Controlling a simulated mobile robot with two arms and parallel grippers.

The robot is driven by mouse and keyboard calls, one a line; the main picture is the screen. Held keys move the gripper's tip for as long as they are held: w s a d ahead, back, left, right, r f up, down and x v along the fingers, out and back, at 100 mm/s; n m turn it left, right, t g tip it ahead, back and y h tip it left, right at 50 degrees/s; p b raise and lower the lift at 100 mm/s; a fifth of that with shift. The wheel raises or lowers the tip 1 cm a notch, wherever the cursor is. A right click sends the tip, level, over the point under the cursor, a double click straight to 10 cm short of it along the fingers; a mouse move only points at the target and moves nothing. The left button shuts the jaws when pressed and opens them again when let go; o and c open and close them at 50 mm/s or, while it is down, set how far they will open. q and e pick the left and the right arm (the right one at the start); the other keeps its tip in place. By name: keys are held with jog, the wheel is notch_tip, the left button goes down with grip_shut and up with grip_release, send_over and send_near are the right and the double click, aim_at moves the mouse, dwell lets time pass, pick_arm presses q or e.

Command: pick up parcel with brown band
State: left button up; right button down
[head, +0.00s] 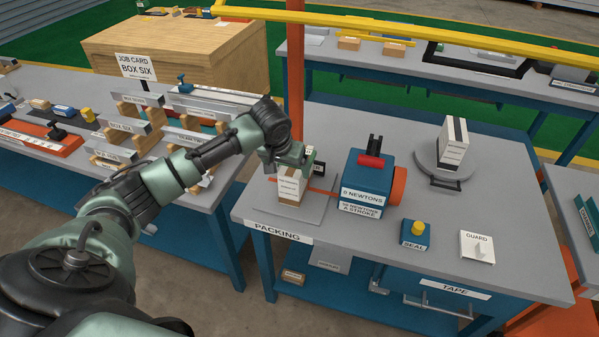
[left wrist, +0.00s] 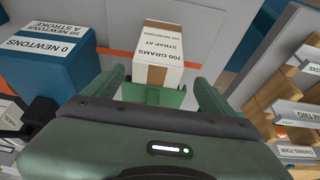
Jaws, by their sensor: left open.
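The parcel with the brown band (head: 290,186) stands upright on a grey plate at the left of the packing bench. In the left wrist view its white labelled side and brown band (left wrist: 178,41) show just ahead of the fingers. My left gripper (head: 291,160) is at the top of this parcel in the head view and partly covers it. In the left wrist view the gripper (left wrist: 160,88) is open, with a green finger on either side of the parcel's near end. I cannot tell whether the fingers touch it. My right gripper is out of view.
An orange strap (head: 322,191) runs from the parcel area to the blue strapping box (head: 365,180). A second parcel with a dark band (head: 453,146) stands on a round turntable (head: 429,168). A seal block (head: 415,236) and guard plate (head: 477,247) sit at front right.

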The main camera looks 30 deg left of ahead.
aim_at(290, 173)
pick_arm(q)
jog(key=x, duration=0.1)
jog(key=p+x, duration=0.1)
jog(key=x, duration=0.1)
jog(key=shift+s+d, duration=0.1)
jog(key=shift+d, duration=0.15)
jog(key=x, duration=0.2)
jog(key=shift+w+f+p, duration=0.2)
jog(key=shift+f+p, duration=0.1)
jog(key=shift+w+f, duration=0.1)
jog(key=shift+f, duration=0.15)
grip_shut()
jog(key=shift+a+r, duration=0.1)
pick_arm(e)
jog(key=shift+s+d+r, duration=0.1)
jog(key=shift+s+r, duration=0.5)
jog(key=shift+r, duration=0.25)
